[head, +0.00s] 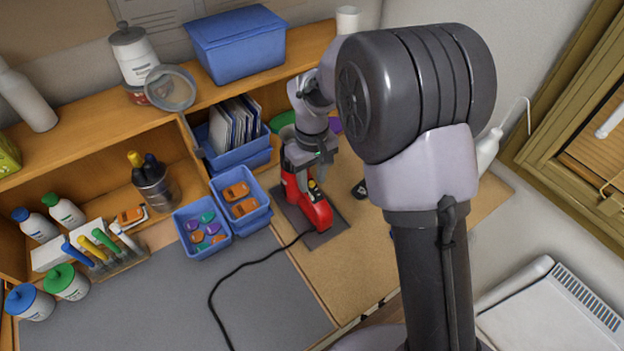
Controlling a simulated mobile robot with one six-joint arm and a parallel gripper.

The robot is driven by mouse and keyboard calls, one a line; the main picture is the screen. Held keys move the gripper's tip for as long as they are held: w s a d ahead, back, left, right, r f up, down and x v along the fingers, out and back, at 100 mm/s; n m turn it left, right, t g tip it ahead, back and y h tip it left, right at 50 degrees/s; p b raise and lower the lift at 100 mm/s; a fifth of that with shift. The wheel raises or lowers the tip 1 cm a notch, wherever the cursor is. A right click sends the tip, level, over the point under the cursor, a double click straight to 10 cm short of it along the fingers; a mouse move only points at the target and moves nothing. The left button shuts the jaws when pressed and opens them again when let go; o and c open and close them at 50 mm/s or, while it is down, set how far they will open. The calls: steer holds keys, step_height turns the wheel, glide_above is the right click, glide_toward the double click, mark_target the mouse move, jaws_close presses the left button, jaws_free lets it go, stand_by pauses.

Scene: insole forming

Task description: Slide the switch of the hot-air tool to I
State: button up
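The hot-air tool (318,211) is red with a black and yellow part on top. It rests on a dark grey mat (335,228) on the wooden bench, and a black cable runs from it to the left. My gripper (305,178) is right at the tool, over its rear part, pointing down. The fingers are small and partly hidden against the tool, so I cannot tell whether they are open, shut or touching it. The switch and its I mark are too small to make out.
Blue trays (241,197) with orange and coloured pieces stand close left of the tool. A blue file box (240,135) stands behind. A small black object (360,190) lies to the right. My arm covers the bench's right side. The grey work mat (190,300) is mostly clear.

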jaws_close()
stand_by(1.4)
